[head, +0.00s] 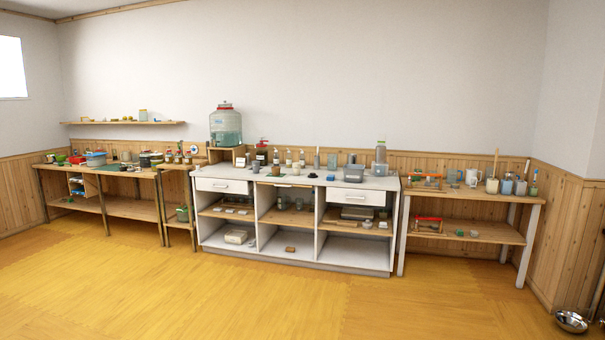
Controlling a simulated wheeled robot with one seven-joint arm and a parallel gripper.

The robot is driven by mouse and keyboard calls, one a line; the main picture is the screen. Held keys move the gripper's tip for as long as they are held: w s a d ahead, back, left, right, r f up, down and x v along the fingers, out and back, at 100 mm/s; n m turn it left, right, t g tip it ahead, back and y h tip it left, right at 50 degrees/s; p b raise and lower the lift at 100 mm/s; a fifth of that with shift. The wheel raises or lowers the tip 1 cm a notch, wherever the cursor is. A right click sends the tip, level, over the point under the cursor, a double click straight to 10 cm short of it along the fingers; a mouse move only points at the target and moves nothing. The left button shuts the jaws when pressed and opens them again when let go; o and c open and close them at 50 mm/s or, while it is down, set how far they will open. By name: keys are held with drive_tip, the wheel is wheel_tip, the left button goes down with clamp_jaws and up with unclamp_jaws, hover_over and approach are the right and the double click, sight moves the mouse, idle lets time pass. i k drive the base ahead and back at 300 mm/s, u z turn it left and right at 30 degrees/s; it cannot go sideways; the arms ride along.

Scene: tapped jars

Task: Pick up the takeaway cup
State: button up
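I cannot make out for certain which thing is the takeaway cup. Many small cups, jars and bottles stand on the furniture along the far wall, too small here to tell apart. Several stand on the white counter (300,179) in the middle, and others on the wooden bench (144,174) at left and the side table (448,188) at right. A white mug or jug (472,178) stands on the right table. My gripper is not in view.
A large tapped jar (226,128) stands raised at the counter's left end. A wall shelf (110,123) holds small things. Open compartments under the counter hold boxes. A metal bowl (571,321) lies on the floor at right. The yellow floor (210,290) in front is clear.

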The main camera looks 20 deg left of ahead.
sight(297, 165)
drive_tip(key=u, duration=0.8)
drive_tip(key=i, duration=1.75)
drive_tip(key=u, duration=1.05)
drive_tip(key=i, duration=4.15)
drive_tip(key=z, duration=0.85)
drive_tip(key=i, duration=1.4)
drive_tip(key=z, duration=1.65)
drive_tip(key=i, duration=1.25)
drive_tip(key=z, duration=0.25)
